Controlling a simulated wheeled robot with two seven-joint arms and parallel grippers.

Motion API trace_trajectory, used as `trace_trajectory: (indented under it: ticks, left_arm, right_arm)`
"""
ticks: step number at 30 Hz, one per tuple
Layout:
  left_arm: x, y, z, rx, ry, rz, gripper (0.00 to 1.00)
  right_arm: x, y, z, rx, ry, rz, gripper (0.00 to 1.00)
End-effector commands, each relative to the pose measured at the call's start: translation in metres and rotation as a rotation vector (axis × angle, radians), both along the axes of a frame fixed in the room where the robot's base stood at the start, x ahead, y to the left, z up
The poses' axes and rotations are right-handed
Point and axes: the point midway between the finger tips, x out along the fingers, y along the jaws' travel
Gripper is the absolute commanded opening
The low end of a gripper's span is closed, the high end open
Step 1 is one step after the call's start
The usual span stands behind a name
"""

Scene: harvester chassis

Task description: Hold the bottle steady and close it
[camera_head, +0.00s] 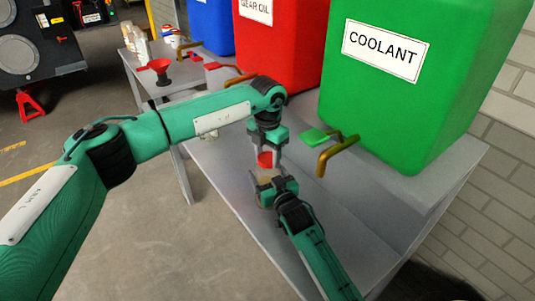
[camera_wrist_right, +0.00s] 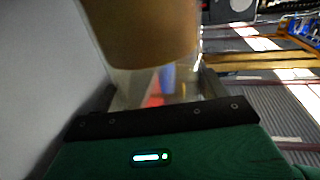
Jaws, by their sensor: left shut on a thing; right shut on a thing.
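A small bottle (camera_head: 264,200) with amber contents stands upright at the grey bench's front edge, partly hidden by my right gripper. My right gripper (camera_head: 268,183) is shut around the bottle's side, reaching in from the lower right. In the right wrist view the bottle (camera_wrist_right: 140,35) fills the top middle, close up and blurred, its brown part above a clear part. A red cap (camera_head: 265,159) is directly above the bottle. My left gripper (camera_head: 266,148) points down from above and is shut on the cap. I cannot tell whether the cap touches the bottle's neck.
Behind the grippers stand a green coolant tank (camera_head: 400,110), a red gear oil tank (camera_head: 285,50) and a blue tank (camera_head: 211,25). The grey bench (camera_head: 315,205) is clear to the right.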

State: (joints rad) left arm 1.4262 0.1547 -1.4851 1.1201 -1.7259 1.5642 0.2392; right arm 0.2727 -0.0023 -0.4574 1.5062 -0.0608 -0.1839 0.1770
Motion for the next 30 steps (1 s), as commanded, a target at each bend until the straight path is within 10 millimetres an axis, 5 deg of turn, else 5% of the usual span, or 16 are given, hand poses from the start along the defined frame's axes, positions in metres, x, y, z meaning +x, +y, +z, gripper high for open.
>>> trace_trajectory:
  ticks: [8,12,13,16,30]
  left_arm:
    - [0.000,0.000,0.000,0.000,0.000,-0.408,0.21]
    - [0.000,0.000,0.000,0.000,0.000,-0.396,0.21]
    - [0.000,0.000,0.000,0.000,0.000,-0.396,0.53]
    - [0.000,0.000,0.000,0.000,0.000,-0.395,0.71]
    - [0.001,0.000,0.016,0.000,-0.003,-0.393,0.71]
  right_arm:
    - [0.000,0.000,0.000,0.000,0.000,0.000,0.11]
    - [0.000,0.000,0.000,0.000,0.000,0.000,0.11]
    - [0.000,0.000,0.000,0.000,0.000,0.000,0.11]
    - [0.000,0.000,0.000,0.000,0.000,0.000,0.11]
    - [0.000,0.000,0.000,0.000,0.000,0.000,0.11]
